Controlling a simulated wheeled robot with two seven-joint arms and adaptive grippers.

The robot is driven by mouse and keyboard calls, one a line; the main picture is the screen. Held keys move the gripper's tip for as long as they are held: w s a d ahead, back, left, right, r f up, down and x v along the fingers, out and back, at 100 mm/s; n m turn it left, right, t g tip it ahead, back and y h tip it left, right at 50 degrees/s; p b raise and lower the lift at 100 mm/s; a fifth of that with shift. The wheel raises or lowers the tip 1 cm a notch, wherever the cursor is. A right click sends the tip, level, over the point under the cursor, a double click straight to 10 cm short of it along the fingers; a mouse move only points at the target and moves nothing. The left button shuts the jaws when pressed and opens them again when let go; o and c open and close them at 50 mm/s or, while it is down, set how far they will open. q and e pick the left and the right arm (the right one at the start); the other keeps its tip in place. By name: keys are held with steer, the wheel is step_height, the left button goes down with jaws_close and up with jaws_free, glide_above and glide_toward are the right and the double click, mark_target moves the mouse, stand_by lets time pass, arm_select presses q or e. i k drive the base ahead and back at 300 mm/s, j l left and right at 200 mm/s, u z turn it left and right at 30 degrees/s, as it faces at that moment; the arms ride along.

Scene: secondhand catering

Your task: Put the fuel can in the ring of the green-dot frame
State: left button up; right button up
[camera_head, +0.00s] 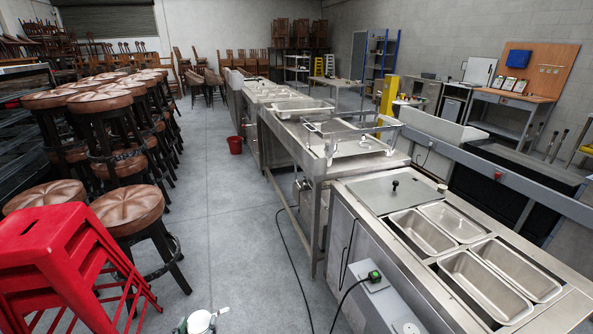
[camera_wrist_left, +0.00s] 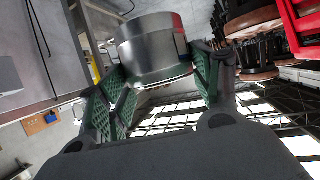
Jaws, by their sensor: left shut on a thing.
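My left gripper (camera_head: 202,321) is at the bottom edge of the head view, above the floor and left of the counters. It is shut on the fuel can (camera_wrist_left: 153,45), a short silver cylinder with a red patch, held between green pads in the left wrist view. The can's pale round end (camera_head: 199,323) shows in the head view. A metal wire frame (camera_head: 347,127) stands on the middle steel counter (camera_head: 312,160). Its ring and any green dot are too small to tell. My right gripper is not in view.
The near counter (camera_head: 365,222) has steel pans (camera_head: 425,232), a black-knobbed lid (camera_head: 394,192) and a small pale cylinder (camera_head: 442,188). A cable (camera_head: 292,255) lies on the floor. Red stools (camera_head: 60,262) and brown-topped stools (camera_head: 128,207) stand left.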

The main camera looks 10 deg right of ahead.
mark_target(366, 146)
steer(key=i+j+z, duration=0.2)
steer(key=z, duration=0.3)
steer(key=i+j+z, duration=0.2)
steer(key=z, duration=0.3)
steer(key=j+z, duration=0.5)
steer(key=i+j+z, duration=0.1)
steer(key=j+z, duration=0.25)
steer(key=i+j+z, duration=0.1)
steer(key=j+z, duration=0.6)
steer(key=j, duration=0.3)
steer(key=j+z, duration=0.25)
steer(key=j, duration=0.35)
steer(key=k, duration=0.05)
